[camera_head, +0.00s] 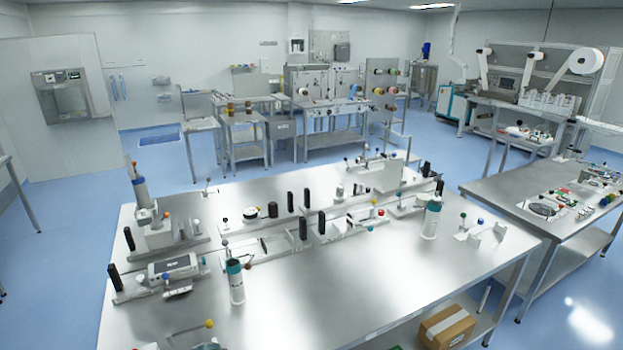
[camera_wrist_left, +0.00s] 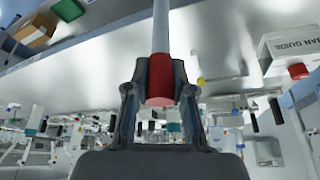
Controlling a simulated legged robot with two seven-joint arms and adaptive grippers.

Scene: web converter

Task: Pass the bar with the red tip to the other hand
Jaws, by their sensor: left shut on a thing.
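The bar with the red tip (camera_wrist_left: 161,78) shows in the left wrist view as a pale rod with a red end. My left gripper (camera_wrist_left: 161,68) is shut on it at the red end, with one dark finger on each side. The pale part of the bar runs up out of the top of the picture, so its far end is hidden. Neither gripper nor this bar can be made out in the head view. My right gripper is in neither view.
A steel table (camera_head: 330,290) fills the front of the head view, with fixtures and black posts towards its back. Bottles with teal caps stand on it (camera_head: 236,285) (camera_head: 431,220). Its front middle is clear. A cardboard box (camera_head: 447,327) lies below its edge. Another bench (camera_head: 500,190) stands right.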

